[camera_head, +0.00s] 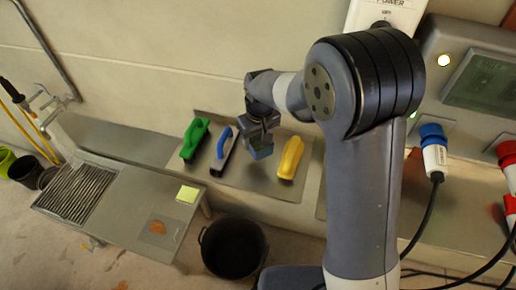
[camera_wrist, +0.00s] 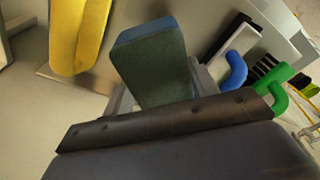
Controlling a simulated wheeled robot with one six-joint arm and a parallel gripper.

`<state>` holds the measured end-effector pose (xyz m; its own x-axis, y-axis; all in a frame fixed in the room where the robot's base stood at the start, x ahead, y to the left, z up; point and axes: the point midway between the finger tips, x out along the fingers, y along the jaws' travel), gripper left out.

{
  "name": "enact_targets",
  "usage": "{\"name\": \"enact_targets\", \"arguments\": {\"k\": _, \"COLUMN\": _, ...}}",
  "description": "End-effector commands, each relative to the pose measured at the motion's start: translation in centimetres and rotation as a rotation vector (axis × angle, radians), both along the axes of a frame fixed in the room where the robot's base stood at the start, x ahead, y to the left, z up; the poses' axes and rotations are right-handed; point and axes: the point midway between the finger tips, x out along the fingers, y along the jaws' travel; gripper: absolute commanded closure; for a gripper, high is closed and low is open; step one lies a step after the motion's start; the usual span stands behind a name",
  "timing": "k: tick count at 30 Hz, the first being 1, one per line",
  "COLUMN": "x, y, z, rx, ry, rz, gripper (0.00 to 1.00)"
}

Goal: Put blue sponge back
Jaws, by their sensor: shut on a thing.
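The blue sponge (camera_head: 261,152) is a small block with a blue side and a dark grey-green face. My gripper (camera_head: 262,138) is shut on it and holds it in the air in front of the metal back plate (camera_head: 245,185), between the blue-handled brush and the yellow tool. In the wrist view the sponge (camera_wrist: 152,68) sticks out tilted between the fingers. Its lower end is hidden by the gripper. I cannot tell how far the sponge is from the plate.
A green-handled brush (camera_head: 194,138), a blue-handled brush (camera_head: 223,151) and a yellow tool (camera_head: 291,158) stand along the plate. A yellow-green pad (camera_head: 187,194) lies on the metal bench (camera_head: 125,205). A black bucket (camera_head: 233,248) stands below. Plugs and cables are at right.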

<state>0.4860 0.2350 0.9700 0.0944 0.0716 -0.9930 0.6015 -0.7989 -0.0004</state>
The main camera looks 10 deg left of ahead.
Motion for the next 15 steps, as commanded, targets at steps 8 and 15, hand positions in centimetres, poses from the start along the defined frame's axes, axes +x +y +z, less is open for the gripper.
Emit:
{"name": "enact_targets", "arguments": {"k": 8, "x": 0.0, "y": 0.0, "z": -3.4, "rx": -0.001, "ry": 0.002, "rz": 0.0, "gripper": 0.63}}
{"name": "enact_targets", "arguments": {"k": 15, "x": 0.0, "y": 0.0, "z": -6.5, "rx": -0.002, "ry": 0.002, "rz": 0.0, "gripper": 0.63}}
